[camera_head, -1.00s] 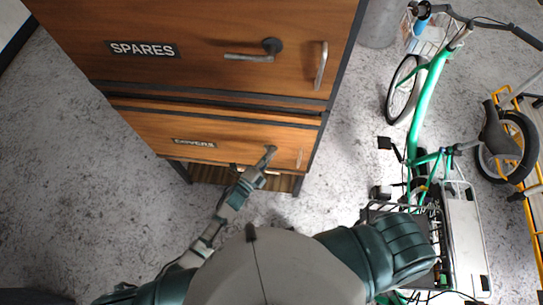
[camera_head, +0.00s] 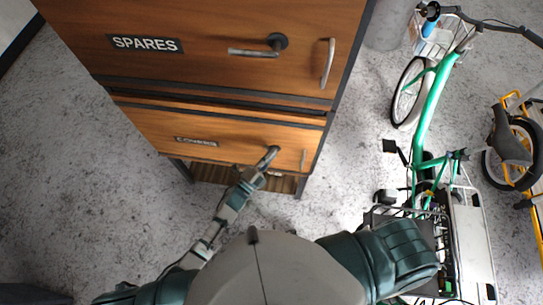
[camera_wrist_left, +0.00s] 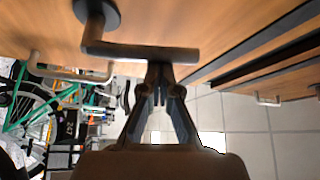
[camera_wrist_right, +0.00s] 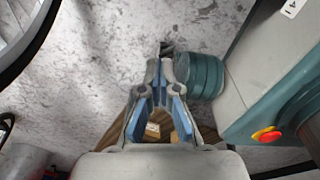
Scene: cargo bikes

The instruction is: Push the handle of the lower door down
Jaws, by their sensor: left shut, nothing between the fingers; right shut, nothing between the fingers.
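The lower wooden door (camera_head: 225,133) carries a "COVERS" label. Its grey lever handle (camera_head: 269,157) is near its right side, partly covered by my left gripper (camera_head: 250,176) in the head view. In the left wrist view the handle (camera_wrist_left: 140,51) is a bar below a round mount. My left gripper (camera_wrist_left: 159,70) is shut and empty, with its fingertips right at the bar; whether they touch it I cannot tell. My right gripper (camera_wrist_right: 162,72) is shut and empty over the floor, away from the door. It is not visible in the head view.
The upper "SPARES" door (camera_head: 200,60) has its own lever (camera_head: 262,46) and a pull handle (camera_head: 328,63). The lower door has a pull handle (camera_head: 303,158) to the right of its lever. A green cargo bike (camera_head: 425,120) stands at the right. The floor at left is clear.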

